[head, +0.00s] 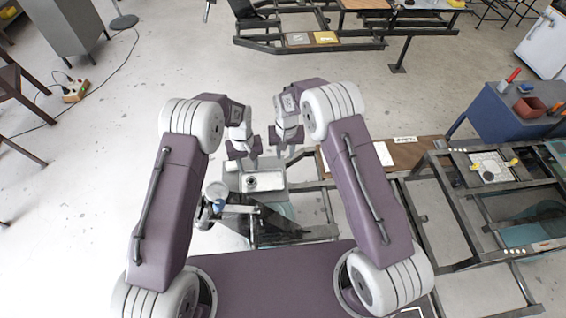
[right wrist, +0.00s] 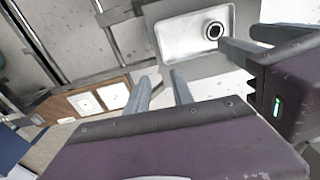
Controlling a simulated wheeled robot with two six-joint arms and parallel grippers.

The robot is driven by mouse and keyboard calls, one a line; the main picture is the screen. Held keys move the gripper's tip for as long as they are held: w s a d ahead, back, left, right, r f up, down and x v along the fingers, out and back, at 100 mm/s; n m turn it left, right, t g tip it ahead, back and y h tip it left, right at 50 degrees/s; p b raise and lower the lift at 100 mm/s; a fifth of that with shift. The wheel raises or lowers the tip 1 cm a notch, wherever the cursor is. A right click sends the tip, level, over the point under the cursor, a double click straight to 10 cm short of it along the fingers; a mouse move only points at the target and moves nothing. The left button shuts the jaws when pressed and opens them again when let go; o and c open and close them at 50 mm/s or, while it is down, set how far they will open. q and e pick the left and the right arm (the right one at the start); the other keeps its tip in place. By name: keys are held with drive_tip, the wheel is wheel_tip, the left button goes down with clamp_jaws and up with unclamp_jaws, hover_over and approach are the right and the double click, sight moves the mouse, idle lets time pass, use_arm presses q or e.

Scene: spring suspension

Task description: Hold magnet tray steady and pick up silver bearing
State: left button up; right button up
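The magnet tray (head: 272,185) is a shallow silver tray, in front of both grippers in the head view. In the right wrist view the tray (right wrist: 175,45) shows at the top. The silver bearing (right wrist: 213,30), a small ring with a dark centre, stands in the tray near its right side. My left gripper (head: 246,163) has its fingers apart at the tray's far edge; one finger overlaps the tray's edge in the right wrist view, and contact cannot be told. My right gripper (right wrist: 163,90) is open and empty, beside the tray and off the bearing.
A metal frame with dark rails (head: 445,210) runs to the right. A brown board (head: 410,153) with white papers lies right of the tray. A blue cabinet (head: 500,115) stands at the far right.

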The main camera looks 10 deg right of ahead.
sight(283, 178)
drive_tip(key=shift+g, duration=0.4)
drive_tip(key=f, duration=0.4)
drive_tip(key=s+f, duration=0.1)
drive_tip(key=f, duration=0.3)
drive_tip(key=s+a+f, duration=0.1)
drive_tip(key=f, duration=0.3)
drive_tip(key=shift+s, duration=0.15)
clamp_jaws()
idle(0.6)
